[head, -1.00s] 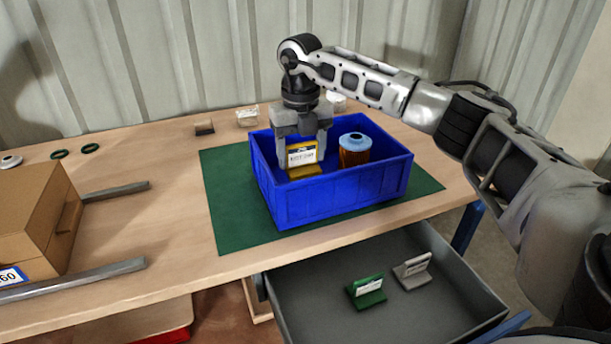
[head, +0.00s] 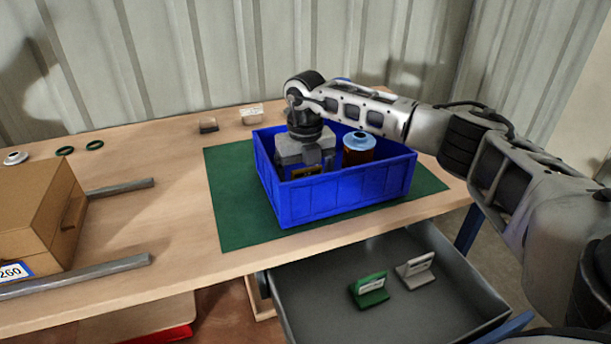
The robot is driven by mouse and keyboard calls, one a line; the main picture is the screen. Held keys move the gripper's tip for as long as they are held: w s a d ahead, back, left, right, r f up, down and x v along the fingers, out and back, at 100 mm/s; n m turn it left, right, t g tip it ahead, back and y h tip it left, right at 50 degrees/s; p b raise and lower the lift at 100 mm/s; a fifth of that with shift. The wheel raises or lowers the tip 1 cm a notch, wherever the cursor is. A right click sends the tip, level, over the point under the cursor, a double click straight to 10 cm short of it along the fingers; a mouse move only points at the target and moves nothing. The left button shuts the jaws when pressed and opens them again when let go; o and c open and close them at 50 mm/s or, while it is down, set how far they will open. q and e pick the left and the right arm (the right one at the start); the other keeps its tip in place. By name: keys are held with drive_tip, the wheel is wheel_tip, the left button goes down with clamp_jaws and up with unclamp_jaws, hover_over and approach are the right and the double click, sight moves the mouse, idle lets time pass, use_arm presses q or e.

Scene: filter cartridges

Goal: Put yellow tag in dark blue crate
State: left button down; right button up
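The dark blue crate (head: 335,200) stands on a green mat on the table. The yellow tag (head: 306,171) is inside the crate, mostly hidden by the crate's front wall and my gripper. My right gripper (head: 306,168) reaches down into the crate from above, around the tag. Its fingertips are hidden, so I cannot tell whether it still grips the tag. An amber cartridge with a light blue cap (head: 358,148) stands in the crate, to the right of the gripper. My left gripper is not in view.
An open grey drawer (head: 330,310) below the table holds a green tag (head: 370,290) and a grey-white tag (head: 415,270). A cardboard box (head: 30,215) and two grey rails (head: 75,276) are at left. The green mat (head: 235,215) has free room left of the crate.

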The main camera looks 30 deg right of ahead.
sight(306, 169)
wheel_tip(306, 169, up, 12)
drive_tip(key=shift+r, duration=0.15)
idle(0.6)
drive_tip(key=shift+s, duration=0.1)
idle(0.4)
